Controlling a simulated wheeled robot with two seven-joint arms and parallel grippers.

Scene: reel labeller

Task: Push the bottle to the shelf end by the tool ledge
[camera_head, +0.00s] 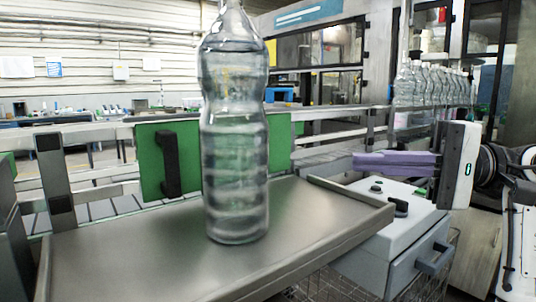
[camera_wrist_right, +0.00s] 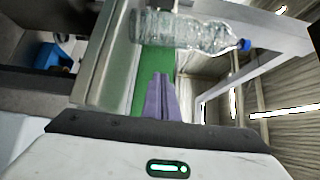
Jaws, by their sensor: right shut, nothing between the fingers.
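A clear plastic bottle (camera_head: 236,150) stands upright on a grey metal shelf (camera_head: 130,262) with a raised rim, right of the shelf's middle. Its top is cut off in the head view. The right wrist view shows the bottle (camera_wrist_right: 185,32) lying across the picture, with its blue cap (camera_wrist_right: 245,45). My right gripper (camera_head: 358,161) has purple fingers, shut and empty. It is right of the bottle, clear of it, beyond the shelf's right rim. The fingers (camera_wrist_right: 160,78) point toward the bottle. I cannot tell which part is the tool ledge. My left gripper is not in view.
A green panel with a black handle (camera_head: 168,163) stands behind the shelf, close to the bottle. A grey box with black knobs (camera_head: 365,226) adjoins the shelf at right. Several bottles (camera_head: 432,85) stand on the line behind. The shelf's left part is clear.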

